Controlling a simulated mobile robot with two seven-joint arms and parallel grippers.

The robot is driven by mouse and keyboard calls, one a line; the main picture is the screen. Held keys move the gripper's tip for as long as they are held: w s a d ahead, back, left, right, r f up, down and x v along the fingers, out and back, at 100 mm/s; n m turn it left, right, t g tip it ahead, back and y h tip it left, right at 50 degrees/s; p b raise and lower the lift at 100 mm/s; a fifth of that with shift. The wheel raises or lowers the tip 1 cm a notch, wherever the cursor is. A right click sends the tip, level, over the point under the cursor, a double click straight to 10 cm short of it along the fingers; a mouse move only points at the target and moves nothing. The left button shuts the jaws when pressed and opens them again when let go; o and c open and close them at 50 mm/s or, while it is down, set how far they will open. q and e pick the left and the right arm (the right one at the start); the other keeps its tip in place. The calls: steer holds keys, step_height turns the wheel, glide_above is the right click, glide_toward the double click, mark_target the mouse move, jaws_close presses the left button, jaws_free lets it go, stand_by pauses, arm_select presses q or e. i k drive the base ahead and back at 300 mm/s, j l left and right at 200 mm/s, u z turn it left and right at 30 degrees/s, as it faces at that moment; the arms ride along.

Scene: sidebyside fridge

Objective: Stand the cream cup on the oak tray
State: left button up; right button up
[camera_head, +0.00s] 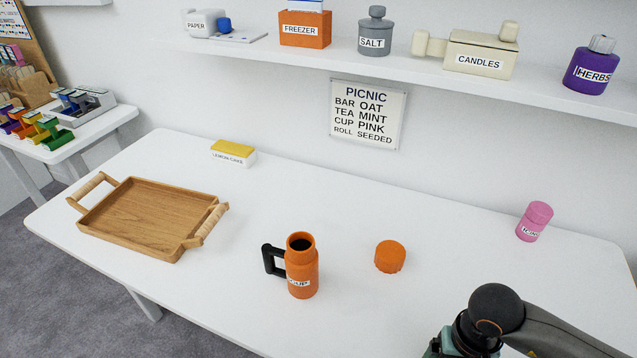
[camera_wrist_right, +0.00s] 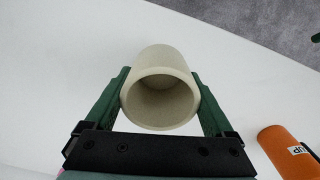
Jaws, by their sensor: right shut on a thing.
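The cream cup (camera_wrist_right: 160,90) is between the green fingers of my right gripper (camera_wrist_right: 160,100), which is shut on it. In the right wrist view its open mouth faces the camera. The cup does not show in the head view, where my right arm comes in at the lower right. The oak tray (camera_head: 150,208), with two wrapped handles, lies empty on the left part of the white table. My left gripper is not in view.
An orange flask (camera_head: 303,270) with a black handle stands mid-table between my right arm and the tray; its orange lid (camera_head: 390,256) lies to its right. A lemon cake box (camera_head: 234,153) and pink jar (camera_head: 534,221) stand farther back. The shelf (camera_head: 390,65) holds several labelled items.

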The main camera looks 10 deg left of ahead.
mark_target(125, 209)
steer(key=i+j, duration=0.1)
steer(key=j, duration=1.4)
steer(key=i+j, duration=0.15)
steer(key=j, duration=1.35)
steer(key=i+j, duration=0.15)
steer(key=j, duration=0.6)
